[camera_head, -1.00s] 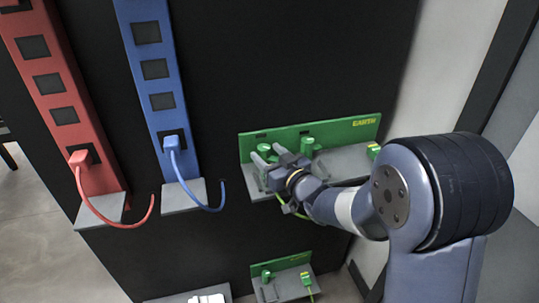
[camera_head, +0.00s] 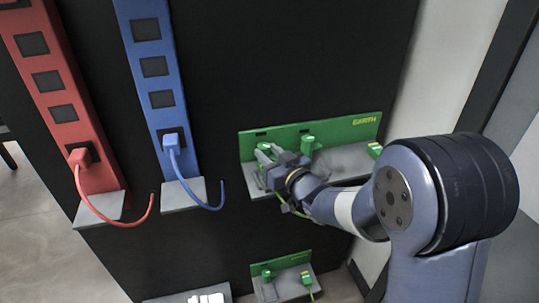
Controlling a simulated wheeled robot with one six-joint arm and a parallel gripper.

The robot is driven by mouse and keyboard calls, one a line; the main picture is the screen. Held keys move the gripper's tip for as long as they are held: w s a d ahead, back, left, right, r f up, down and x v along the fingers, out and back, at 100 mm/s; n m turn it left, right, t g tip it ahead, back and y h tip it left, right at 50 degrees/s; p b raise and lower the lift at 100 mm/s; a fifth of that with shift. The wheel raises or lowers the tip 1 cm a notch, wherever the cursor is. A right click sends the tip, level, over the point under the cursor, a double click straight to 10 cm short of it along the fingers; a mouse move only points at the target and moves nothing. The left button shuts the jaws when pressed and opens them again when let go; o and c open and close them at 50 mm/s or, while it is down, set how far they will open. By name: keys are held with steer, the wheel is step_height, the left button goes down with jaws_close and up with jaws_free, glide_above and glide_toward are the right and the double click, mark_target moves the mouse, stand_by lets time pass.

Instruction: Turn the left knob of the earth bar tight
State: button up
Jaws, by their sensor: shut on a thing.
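The green earth bar (camera_head: 345,130), marked EARTH, is fixed on the black panel above a grey ledge. Its left knob is at the bar's left end, mostly hidden by my gripper (camera_head: 268,155). My gripper is shut on that knob, its fingers close together around it. A middle green knob (camera_head: 307,143) stands clear just right of my gripper. A right green knob (camera_head: 375,149) sits at the bar's right end, beside my arm. How far the left knob is turned cannot be seen.
A red strip (camera_head: 62,88) and a blue strip (camera_head: 153,68) with plugged cables stand to the left. A smaller green bar (camera_head: 290,262) with its own ledge is below. Bare black panel lies between the blue strip and the earth bar.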

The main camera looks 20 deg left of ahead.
steer(key=shift+s+a+f+m+t+h+b, duration=0.1)
steer(key=shift+f+m+t+h+b, duration=0.2)
steer(key=shift+b, duration=0.45)
steer(key=m+t+h+b, duration=0.1)
steer(key=b, duration=0.2)
steer(key=shift+s+a, duration=0.1)
steer(key=shift+a, duration=0.05)
steer(key=shift+s+a+r+m+t+h+b, duration=0.15)
steer(key=shift+m+t+h+b, duration=0.45)
steer(key=shift+h, duration=0.3)
steer(key=shift+a+r+m+t+h+b, duration=0.15)
steer(key=shift+m+t+h+b, duration=0.25)
steer(key=shift+m+t+h, duration=0.4)
steer(key=shift+a+r+m+t+h+p, duration=0.15)
steer(key=shift+m+t+h+p, duration=0.15)
steer(key=shift+m+h+p, duration=0.6)
steer(key=h+p, duration=0.1)
steer(key=m+h+p, duration=0.1)
steer(key=h, duration=0.1)
steer(key=shift+s+a+r+t+p, duration=0.1)
steer(key=shift+a+t+p, duration=0.1)
steer(key=shift+t+p, duration=0.2)
steer(key=m+h+p, duration=0.1)
steer(key=h, duration=0.1)
steer(key=m+h+p, duration=0.1)
steer(key=h+p, duration=0.1)
steer(key=shift+a+m+p, duration=0.2)
steer(key=shift+m+p, duration=0.1)
steer(key=shift+m, duration=0.1)
steer(key=shift+h, duration=0.4)
